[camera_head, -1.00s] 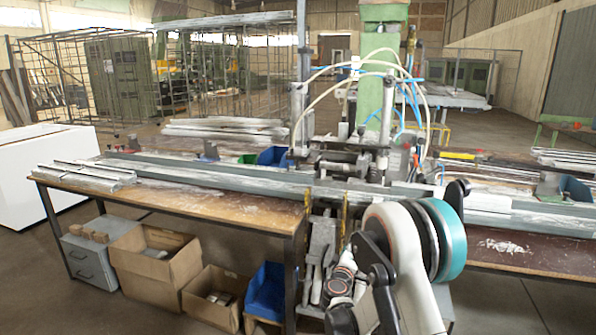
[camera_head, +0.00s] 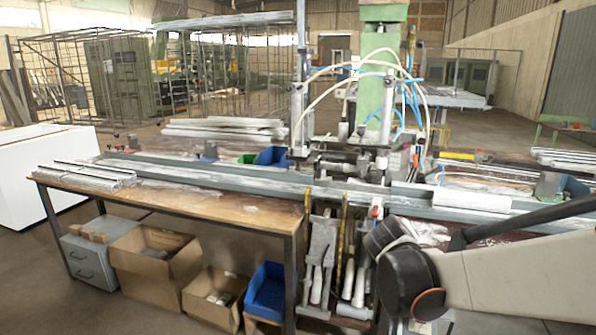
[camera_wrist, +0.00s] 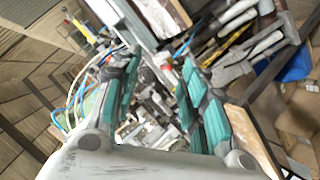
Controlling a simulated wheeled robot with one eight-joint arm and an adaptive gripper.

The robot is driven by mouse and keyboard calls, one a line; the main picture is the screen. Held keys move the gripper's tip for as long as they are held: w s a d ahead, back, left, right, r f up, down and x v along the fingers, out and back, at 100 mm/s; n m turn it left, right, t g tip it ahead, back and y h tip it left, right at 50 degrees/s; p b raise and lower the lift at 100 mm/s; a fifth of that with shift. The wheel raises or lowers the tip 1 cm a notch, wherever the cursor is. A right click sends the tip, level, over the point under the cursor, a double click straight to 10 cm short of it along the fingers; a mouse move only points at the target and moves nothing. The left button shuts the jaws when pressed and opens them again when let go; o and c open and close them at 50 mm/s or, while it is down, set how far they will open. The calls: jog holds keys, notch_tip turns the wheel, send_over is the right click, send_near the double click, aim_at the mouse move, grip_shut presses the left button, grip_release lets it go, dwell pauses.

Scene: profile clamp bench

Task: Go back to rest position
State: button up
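My gripper (camera_wrist: 162,62) shows in the wrist view with its two teal-padded fingers spread apart. Nothing is held between them. Beyond the fingers, the clamp machine and its hoses appear tilted and small. In the head view my arm reaches in from the lower right, in front of the bench. The gripper itself cannot be made out there. The clamp machine (camera_head: 345,165) stands at the middle of the bench. A light profile piece (camera_head: 472,200) sits on the long metal rail (camera_head: 230,180) to the right of the machine.
The wooden bench (camera_head: 250,212) spans the view, with profiles (camera_head: 85,175) at its left end. Hand tools (camera_head: 322,250) hang at its front. Cardboard boxes (camera_head: 155,268), a blue bin (camera_head: 265,292) and a grey drawer unit (camera_head: 88,262) stand below.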

jog(key=s+a+f+m+g+y, duration=0.1)
jog(key=s+a+g+y, duration=0.1)
jog(key=s, duration=1.3)
jog(key=s+a+f+m+g+y, duration=0.1)
jog(key=s+a+f+m+y, duration=0.1)
jog(key=s, duration=1.3)
jog(key=shift+s+a+g+y, duration=0.3)
jog(key=shift+a+g+y, duration=0.1)
jog(key=shift+a+y, duration=0.4)
